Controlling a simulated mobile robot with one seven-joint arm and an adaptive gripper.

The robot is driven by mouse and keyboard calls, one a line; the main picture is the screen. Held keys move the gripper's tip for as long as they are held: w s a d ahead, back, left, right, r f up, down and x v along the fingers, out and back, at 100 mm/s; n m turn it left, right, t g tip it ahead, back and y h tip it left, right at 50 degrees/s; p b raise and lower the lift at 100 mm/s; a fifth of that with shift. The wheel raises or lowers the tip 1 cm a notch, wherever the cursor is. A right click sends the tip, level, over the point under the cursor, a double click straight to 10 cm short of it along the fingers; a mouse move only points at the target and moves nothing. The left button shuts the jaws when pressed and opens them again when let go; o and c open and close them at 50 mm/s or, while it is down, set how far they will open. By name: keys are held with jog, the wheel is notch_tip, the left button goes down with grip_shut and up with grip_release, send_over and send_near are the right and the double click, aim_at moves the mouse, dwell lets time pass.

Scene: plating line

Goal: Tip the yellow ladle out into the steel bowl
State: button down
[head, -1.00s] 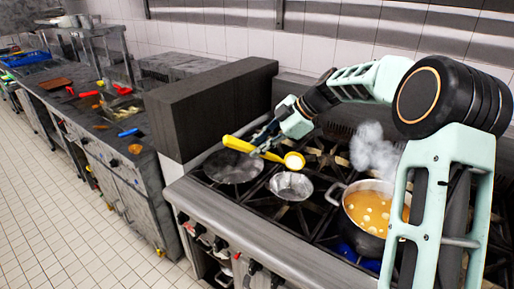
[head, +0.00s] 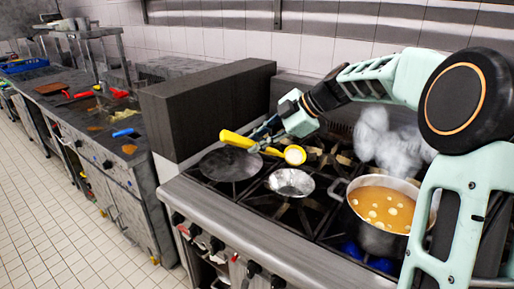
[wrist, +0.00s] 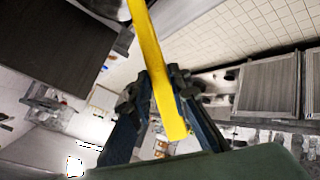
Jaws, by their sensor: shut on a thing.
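My gripper (head: 264,142) is shut on the handle of the yellow ladle (head: 236,139) and holds it above the stove. In the wrist view the yellow handle (wrist: 160,70) runs between the two fingers of my gripper (wrist: 160,88). The ladle's cup (head: 295,155) is at the right end and shows a pale inside; I cannot tell what is in it. The steel bowl (head: 291,182) sits on the stove just below the cup and looks empty. The cup is above the bowl's back edge and apart from it.
A pot of orange soup with pale pieces (head: 384,208) stands right of the bowl, with steam (head: 388,140) above it. A dark pan (head: 230,165) sits left of the bowl. A dark block (head: 207,108) stands behind the pan. A counter with utensils (head: 85,110) is at the left.

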jog(key=shift+s+d+f+n+t+y+b, duration=0.1)
jog(key=shift+s+f+n+t+y+b, duration=0.35)
jog(key=shift+b, duration=3.35)
jog(key=shift+s+d+f+n+t+b, duration=0.15)
jog(key=shift+s+f+t+b, duration=0.55)
jog(key=shift+b, duration=3.05)
jog(key=shift+s+d+f+n+t+y+b, duration=0.1)
jog(key=shift+s+f+n+t+y+b, duration=0.3)
jog(key=shift+b, duration=3.4)
jog(key=f+b, duration=0.1)
jog(key=b, duration=0.3)
jog(key=s+f+t+b, duration=0.1)
jog(key=b, duration=0.3)
jog(key=t+b, duration=0.1)
jog(key=b, duration=0.3)
jog(key=shift+s+d+f+n+y+b, duration=0.1)
jog(key=shift+s+f+n+y+b, duration=0.2)
jog(key=shift+f+n+y, duration=0.1)
jog(key=shift+s+d+f+n+t+y, duration=0.1)
jog(key=shift+s+f+n+t+y, duration=0.2)
jog(key=shift+f+t, duration=0.2)
jog(key=shift+s+f+n+t+y, duration=0.15)
jog(key=shift+s+f+n+t, duration=0.2)
jog(key=shift+f+n, duration=0.1)
jog(key=shift+w+r, duration=0.1)
jog(key=shift+w, duration=0.05)
